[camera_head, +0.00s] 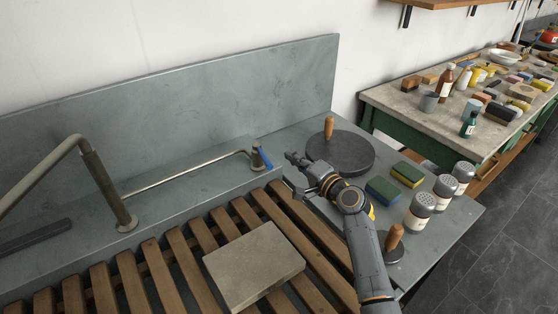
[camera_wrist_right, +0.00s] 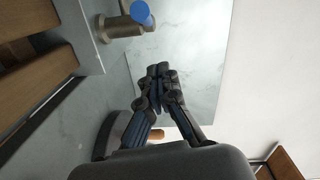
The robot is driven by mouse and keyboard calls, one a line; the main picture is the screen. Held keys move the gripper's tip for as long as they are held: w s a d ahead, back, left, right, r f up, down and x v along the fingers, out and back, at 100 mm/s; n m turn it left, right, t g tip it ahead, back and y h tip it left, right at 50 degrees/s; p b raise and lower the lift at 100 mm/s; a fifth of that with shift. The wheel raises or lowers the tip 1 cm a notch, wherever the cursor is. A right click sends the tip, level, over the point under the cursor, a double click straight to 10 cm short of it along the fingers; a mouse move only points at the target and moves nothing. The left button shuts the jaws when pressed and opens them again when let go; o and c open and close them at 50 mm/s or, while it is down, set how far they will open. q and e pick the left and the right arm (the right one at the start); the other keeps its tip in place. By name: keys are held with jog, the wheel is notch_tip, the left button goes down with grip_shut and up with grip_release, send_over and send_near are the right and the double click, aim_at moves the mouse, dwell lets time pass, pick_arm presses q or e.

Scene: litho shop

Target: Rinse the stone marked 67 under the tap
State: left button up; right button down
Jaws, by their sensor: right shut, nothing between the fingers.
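A flat grey-beige stone (camera_head: 254,264) lies on the wooden slats of the sink rack; I cannot read a number on it. The tap's bent spout (camera_head: 96,178) rises at the left, well left of the stone. A pipe runs right from there to a valve with a blue lever (camera_head: 262,158). My right gripper (camera_head: 289,173) is shut and empty, just right of and nearer than the lever. In the right wrist view its fingertips (camera_wrist_right: 160,71) meet, and the blue lever (camera_wrist_right: 143,14) shows beyond them, up and left. My left gripper is out of view.
Right of my right gripper are a round dark disc with a wooden knob (camera_head: 339,152), sponges (camera_head: 383,190) and several shaker jars (camera_head: 419,211). The wooden slats (camera_head: 150,270) are otherwise bare. A crowded side table (camera_head: 385,96) stands at the back right.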

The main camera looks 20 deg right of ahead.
aim_at(270, 164)
jog(key=a, duration=0.2)
jog(key=a+p, duration=0.1)
jog(key=a, duration=0.1)
jog(key=shift+w+f, duration=0.15)
jog(key=shift+f, duration=0.25)
jog(key=shift+a, duration=0.1)
jog(key=shift+s+a+p, duration=0.15)
jog(key=shift+s+a, duration=0.05)
jog(key=shift+a, duration=0.5)
jog(key=shift+s+a+p, duration=0.15)
jog(key=shift+a, duration=0.5)
jog(key=shift+d, duration=0.1)
